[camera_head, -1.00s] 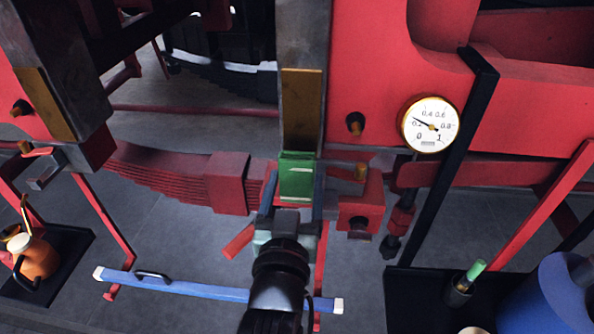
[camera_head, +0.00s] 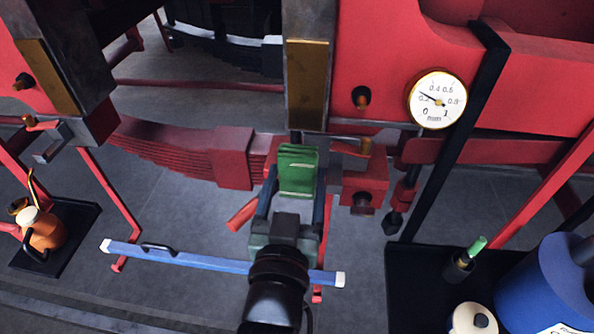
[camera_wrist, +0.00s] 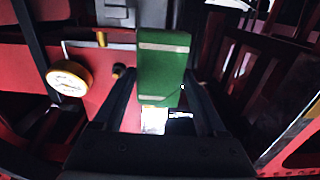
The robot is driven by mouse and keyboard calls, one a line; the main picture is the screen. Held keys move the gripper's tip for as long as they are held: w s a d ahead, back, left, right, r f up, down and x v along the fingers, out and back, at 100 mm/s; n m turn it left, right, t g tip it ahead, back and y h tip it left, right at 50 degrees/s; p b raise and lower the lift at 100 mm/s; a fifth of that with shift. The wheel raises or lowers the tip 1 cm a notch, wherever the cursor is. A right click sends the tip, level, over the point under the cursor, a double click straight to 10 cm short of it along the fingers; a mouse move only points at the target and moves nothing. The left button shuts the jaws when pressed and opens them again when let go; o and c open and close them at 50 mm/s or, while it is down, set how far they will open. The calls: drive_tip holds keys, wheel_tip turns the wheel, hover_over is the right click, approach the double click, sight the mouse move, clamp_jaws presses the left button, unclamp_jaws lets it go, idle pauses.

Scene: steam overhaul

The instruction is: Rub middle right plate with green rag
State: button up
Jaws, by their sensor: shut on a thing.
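The green rag (camera_head: 298,170), a folded block with pale stripes, is held between the fingers of my gripper (camera_head: 296,190). It also shows between the fingers in the wrist view (camera_wrist: 163,65). A brass-coloured plate (camera_head: 307,85) is on the face of the dark upright in the middle of the head view. The rag is just below this plate in the picture, with a small gap between them; I cannot tell their distance in depth. A second brass plate (camera_head: 48,77) is on the dark upright at the left.
A round gauge (camera_head: 437,98) is on the red frame at right, near a black upright bar (camera_head: 450,140). A red leaf spring (camera_head: 180,150) is left of the rag. A blue bar (camera_head: 215,262) lies low in front. A blue cylinder (camera_head: 548,290) and an orange oil can (camera_head: 43,232) stand at the sides.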

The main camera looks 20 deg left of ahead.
drive_tip(key=shift+w, duration=0.1)
idle(0.4)
approach(305, 127)
drive_tip(key=shift+x, duration=2)
drive_tip(key=shift+b+x, duration=0.4)
drive_tip(key=shift+x, duration=0.55)
drive_tip(key=shift+r, duration=0.1)
wheel_tip(305, 127, up, 4)
drive_tip(key=p, duration=0.3)
drive_tip(key=shift+f+b, duration=1.6)
drive_tip(key=shift+f, duration=0.55)
